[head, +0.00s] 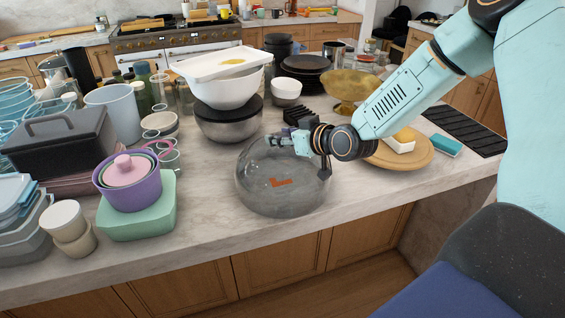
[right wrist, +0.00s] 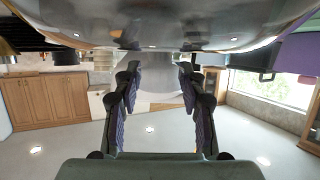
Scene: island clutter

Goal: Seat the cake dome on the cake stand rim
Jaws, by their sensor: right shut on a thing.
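The cake dome (head: 262,187) is clear grey glass near the counter's front edge in the head view. I cannot tell whether its lower rim touches the counter. My right gripper (head: 300,147) comes in from the right at the dome's upper part and is shut on it. In the right wrist view the fingers (right wrist: 159,72) stand either side of a grey translucent part, with the dome's curved glass (right wrist: 160,35) across the top. My left gripper is not in view.
A round wooden board (head: 418,158) with a white block-like item is right of the dome. A purple pot (head: 128,190) on a green box is left. White bowls on a metal bowl (head: 230,128) stand behind. An orange patch (head: 281,183) shows through the glass.

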